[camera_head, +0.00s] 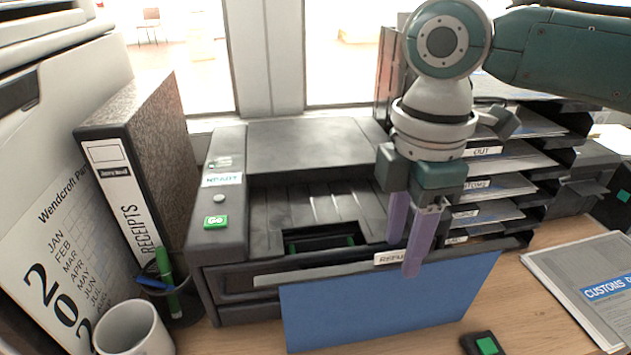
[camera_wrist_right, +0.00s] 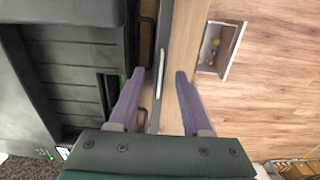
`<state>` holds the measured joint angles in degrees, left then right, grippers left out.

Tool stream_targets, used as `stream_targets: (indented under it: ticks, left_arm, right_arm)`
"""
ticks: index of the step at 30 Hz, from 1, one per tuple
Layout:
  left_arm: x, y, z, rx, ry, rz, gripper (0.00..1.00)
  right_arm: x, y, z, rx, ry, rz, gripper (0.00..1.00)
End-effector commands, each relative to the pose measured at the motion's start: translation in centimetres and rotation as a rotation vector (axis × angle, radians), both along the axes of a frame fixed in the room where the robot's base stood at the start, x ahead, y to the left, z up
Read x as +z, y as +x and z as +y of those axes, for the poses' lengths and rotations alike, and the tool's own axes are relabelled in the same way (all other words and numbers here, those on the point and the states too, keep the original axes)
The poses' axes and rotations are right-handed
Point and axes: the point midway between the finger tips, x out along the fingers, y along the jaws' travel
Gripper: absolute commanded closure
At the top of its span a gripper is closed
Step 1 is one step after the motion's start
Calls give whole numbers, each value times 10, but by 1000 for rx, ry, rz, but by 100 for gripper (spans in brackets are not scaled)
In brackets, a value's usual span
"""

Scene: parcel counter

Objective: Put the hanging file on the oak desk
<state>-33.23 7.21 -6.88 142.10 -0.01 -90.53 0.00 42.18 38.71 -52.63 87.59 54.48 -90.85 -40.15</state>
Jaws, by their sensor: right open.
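The hanging file (camera_head: 390,308) is a blue sheet that stands upright against the front of the dark printer, with a white tab at its top edge. My right gripper (camera_head: 405,256) has purple fingers and is at the tab, pointing down. In the wrist view the right gripper (camera_wrist_right: 160,75) is open, and the file's thin top edge with its pale tab (camera_wrist_right: 161,62) runs between the fingers; I cannot tell whether either finger touches it. The oak desk (camera_head: 535,305) is the wooden surface below and to the right. My left gripper is not in view.
The printer (camera_head: 315,190) stands behind the file. Black letter trays (camera_head: 520,190) rise behind my right arm. A receipts binder (camera_head: 135,185), a pen cup (camera_head: 180,297) and a white mug (camera_head: 132,328) are at the left. A customs pad (camera_head: 595,285) lies at the right.

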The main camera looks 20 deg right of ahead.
Motion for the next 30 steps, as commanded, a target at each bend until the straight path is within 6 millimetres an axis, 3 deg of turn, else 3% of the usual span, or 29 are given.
stream_targets:
  ticks: [3, 9, 15, 19, 23, 27, 30]
  left_arm:
    - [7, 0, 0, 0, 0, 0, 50]
    - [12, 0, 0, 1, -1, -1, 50]
    - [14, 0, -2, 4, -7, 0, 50]
    - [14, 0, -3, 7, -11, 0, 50]
    - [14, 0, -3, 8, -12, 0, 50]
    - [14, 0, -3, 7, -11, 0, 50]
    - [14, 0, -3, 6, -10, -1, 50]
  right_arm:
    - [32, 1, 0, 0, 0, -5, 51]
    - [72, 1, 0, 0, 1, -4, 51]
    - [90, -1, 2, -1, 3, -2, 51]
    - [74, -11, 21, -9, 30, -12, 51]
    - [42, -37, 63, -82, 114, -55, 51]
    - [19, -71, 100, -298, 240, -116, 51]
    - [11, -95, 104, -521, 296, -153, 51]
